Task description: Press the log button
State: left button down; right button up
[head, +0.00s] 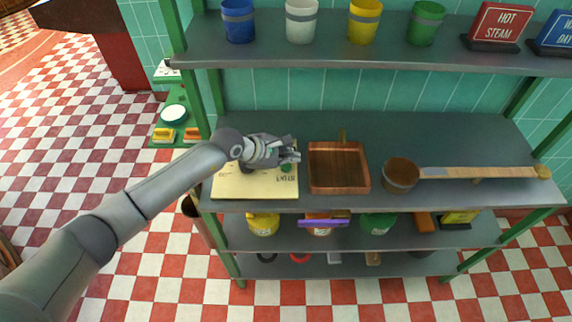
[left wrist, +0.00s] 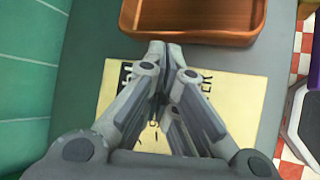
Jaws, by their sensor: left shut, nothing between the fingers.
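A cream board (head: 235,187) lies at the left end of the middle shelf, with dark lettering that seems to read "ENTER". A small green round button (head: 287,168) shows on it, just below my left gripper (head: 292,154) in the head view. My left gripper is shut and empty, over the board's right part; I cannot tell whether it touches the button. In the left wrist view the shut fingers (left wrist: 166,50) cover the middle of the cream board (left wrist: 238,100), and the button is hidden. My right gripper is in neither view.
A copper tray (head: 338,187) stands just right of the board, with a copper pot (head: 401,174) and a long wooden ladle or bar (head: 470,173) beyond. Colored cups (head: 302,20) and a red "HOT STEAM" sign (head: 500,22) stand on the upper shelf. Green posts (head: 217,95) frame the shelves.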

aim_at(288, 168)
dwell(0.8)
pick_arm(q)
jog(key=shift+f+b, duration=0.4)
jog(key=shift+b, duration=0.15)
jog(key=shift+f+b, duration=0.6)
jog(key=shift+b, duration=0.05)
dwell(0.6)
dwell(0.3)
jog(key=shift+r+p, duration=0.55)
jog(key=shift+r, duration=0.4)
jog(key=shift+r, duration=0.1)
jog(key=shift+r+p, duration=1.4)
jog(key=shift+r, duration=1.05)
